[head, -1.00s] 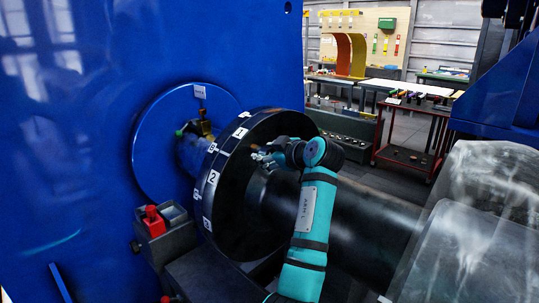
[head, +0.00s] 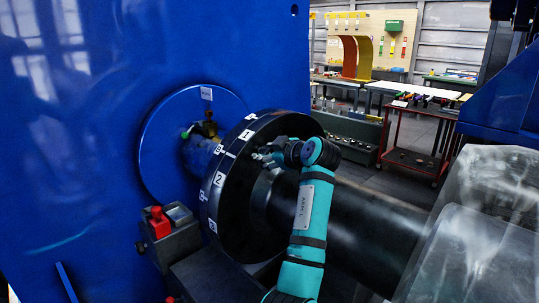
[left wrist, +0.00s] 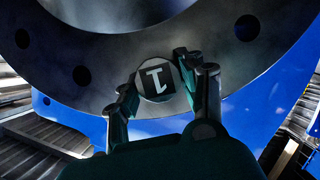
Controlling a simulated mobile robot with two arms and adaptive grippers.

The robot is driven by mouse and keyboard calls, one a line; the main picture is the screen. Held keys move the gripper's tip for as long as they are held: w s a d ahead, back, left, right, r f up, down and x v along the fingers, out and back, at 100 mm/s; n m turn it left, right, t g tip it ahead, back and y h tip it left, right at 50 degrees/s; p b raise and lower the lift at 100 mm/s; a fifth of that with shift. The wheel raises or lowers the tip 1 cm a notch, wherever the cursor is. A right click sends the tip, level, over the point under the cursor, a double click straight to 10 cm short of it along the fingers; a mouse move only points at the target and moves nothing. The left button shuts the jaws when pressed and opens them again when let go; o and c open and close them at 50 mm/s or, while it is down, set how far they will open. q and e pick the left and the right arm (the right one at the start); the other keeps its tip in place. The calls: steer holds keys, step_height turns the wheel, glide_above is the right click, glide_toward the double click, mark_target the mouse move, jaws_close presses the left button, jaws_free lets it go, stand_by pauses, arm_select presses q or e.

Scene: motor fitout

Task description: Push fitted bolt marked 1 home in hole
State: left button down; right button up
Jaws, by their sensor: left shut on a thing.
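The bolt marked 1 shows in the left wrist view as a round head (left wrist: 156,80) with a dark label, at the face of a dark flange (left wrist: 105,88). My left gripper (left wrist: 160,76) has a finger on each side of the head and is shut on it. The bolt's shank and its hole are hidden behind the head, so I cannot tell how deep it sits. In the head view the gripper (head: 262,156) is at the face of the big black flange (head: 236,205), whose rim carries white number labels. My right gripper is not in view.
Open holes (left wrist: 247,28) show in the flange face. A thick dark shaft (head: 365,220) runs right from the flange. A blue wall (head: 90,130) stands left. A red cart (head: 415,135) stands behind.

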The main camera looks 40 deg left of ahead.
arm_select(q)
steer(key=shift+a+r, duration=0.1)
steer(key=shift+r, duration=0.05)
steer(key=c, duration=0.7)
jaws_free()
steer(key=shift+f, duration=0.2)
steer(key=v, duration=1.2)
steer(key=shift+r, duration=0.15)
